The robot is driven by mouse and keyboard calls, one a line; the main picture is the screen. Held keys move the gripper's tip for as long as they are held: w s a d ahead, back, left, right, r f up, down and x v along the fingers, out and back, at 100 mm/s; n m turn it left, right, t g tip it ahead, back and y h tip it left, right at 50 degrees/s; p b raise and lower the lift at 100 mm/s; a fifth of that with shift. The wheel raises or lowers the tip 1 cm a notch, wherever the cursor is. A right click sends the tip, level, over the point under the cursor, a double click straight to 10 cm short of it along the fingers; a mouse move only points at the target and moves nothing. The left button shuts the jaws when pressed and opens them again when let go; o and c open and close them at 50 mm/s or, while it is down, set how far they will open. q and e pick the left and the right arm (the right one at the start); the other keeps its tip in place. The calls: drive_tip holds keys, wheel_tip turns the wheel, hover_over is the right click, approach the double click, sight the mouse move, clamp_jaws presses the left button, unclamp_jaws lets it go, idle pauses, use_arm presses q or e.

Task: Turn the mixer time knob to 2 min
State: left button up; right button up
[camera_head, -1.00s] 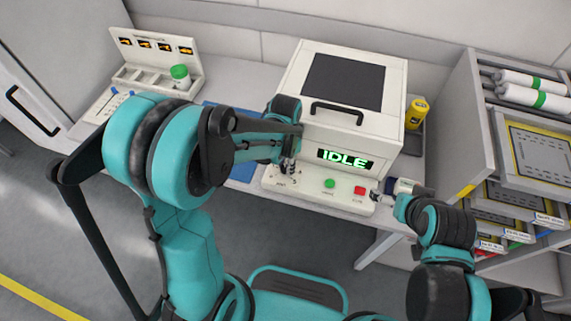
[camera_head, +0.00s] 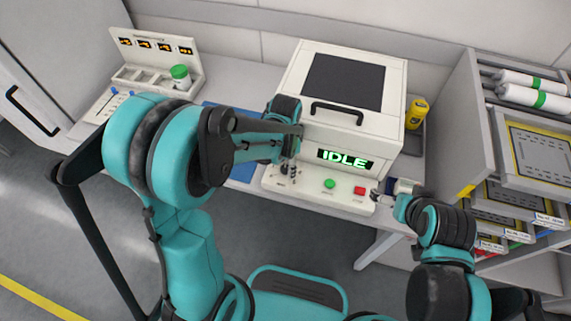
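The mixer (camera_head: 300,118) is a white box with a dark window and black handle, and its display (camera_head: 345,160) reads IDLE in green. Its front panel (camera_head: 310,196) carries a green button (camera_head: 329,184), a red button (camera_head: 359,190) and a dark knob (camera_head: 283,171) at the left end. My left gripper (camera_head: 287,167) is over this knob, pointing down. It partly hides the knob, and whether its fingers touch or grip it is not clear.
A white compartment rack (camera_head: 150,80) with a green-capped jar (camera_head: 180,77) stands at the left. A yellow container (camera_head: 417,112) is right of the mixer. A shelf trolley (camera_head: 480,140) with white rolls (camera_head: 527,95) stands close to my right arm. A blue mat (camera_head: 243,171) lies left of the mixer.

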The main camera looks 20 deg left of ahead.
sight(285, 168)
use_arm(q)
drive_tip(key=shift+r, duration=0.15)
wheel_tip(285, 168, up, 12)
idle(0.5)
idle(0.4)
drive_tip(key=s+a+r+n+t, duration=0.1)
drive_tip(key=s+a+n+t, duration=0.1)
drive_tip(key=s+n+t, duration=0.1)
drive_tip(key=s+a+r+n+t, duration=0.1)
drive_tip(key=s+a+n+t, duration=0.2)
drive_tip(key=s+n, duration=0.3)
drive_tip(key=shift+s+t, duration=0.6)
drive_tip(key=shift+s, duration=0.25)
idle(1.2)
